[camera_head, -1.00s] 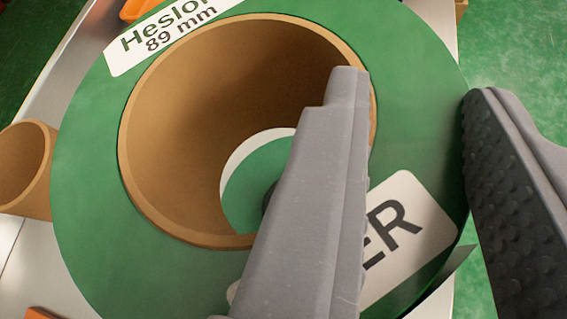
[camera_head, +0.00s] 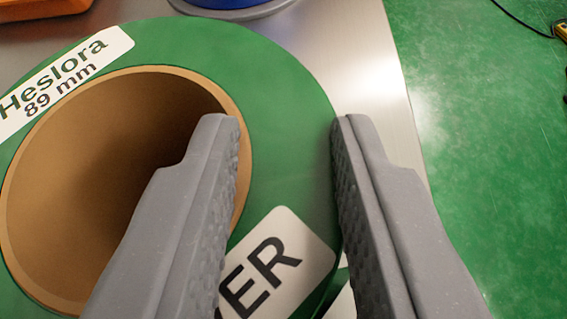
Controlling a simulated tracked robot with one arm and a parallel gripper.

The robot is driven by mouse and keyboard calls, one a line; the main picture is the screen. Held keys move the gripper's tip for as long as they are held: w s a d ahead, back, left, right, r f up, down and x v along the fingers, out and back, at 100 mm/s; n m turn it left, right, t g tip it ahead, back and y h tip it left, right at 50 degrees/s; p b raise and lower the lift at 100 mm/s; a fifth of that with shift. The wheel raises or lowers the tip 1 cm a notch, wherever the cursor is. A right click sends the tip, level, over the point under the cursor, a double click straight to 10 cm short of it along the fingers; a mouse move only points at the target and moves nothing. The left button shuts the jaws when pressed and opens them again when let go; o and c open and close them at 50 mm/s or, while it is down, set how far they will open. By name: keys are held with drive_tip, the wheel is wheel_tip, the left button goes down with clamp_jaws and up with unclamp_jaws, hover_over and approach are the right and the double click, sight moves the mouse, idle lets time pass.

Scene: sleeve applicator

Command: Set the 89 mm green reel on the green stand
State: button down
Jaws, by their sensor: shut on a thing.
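The green reel (camera_head: 285,110) fills the left and middle of the view. It has a brown core (camera_head: 95,150) and labels reading "Heslora 89 mm" and partly "ER". My gripper (camera_head: 285,125) is shut on the reel's wall. Its left finger is inside the core and its right finger is against the outer edge. The left finger hides part of the core and of the lower label. The inside of the core is dark. I cannot make out the green stand; a small green and white patch below the reel's lower right edge is too covered to identify.
A metal table top (camera_head: 370,70) shows behind and right of the reel, with its edge on the right. A blue thing on a grey base (camera_head: 235,8) and an orange thing (camera_head: 40,8) stand at the top. Green floor (camera_head: 480,150) lies beyond, with a dark cable at upper right.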

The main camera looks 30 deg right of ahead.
drive_tip(key=c, duration=1.2)
unclamp_jaws()
drive_tip(key=shift+o, duration=0.2)
drive_tip(key=shift+s, duration=0.15)
drive_tip(key=p+v, duration=0.1)
drive_tip(key=v, duration=1.1)
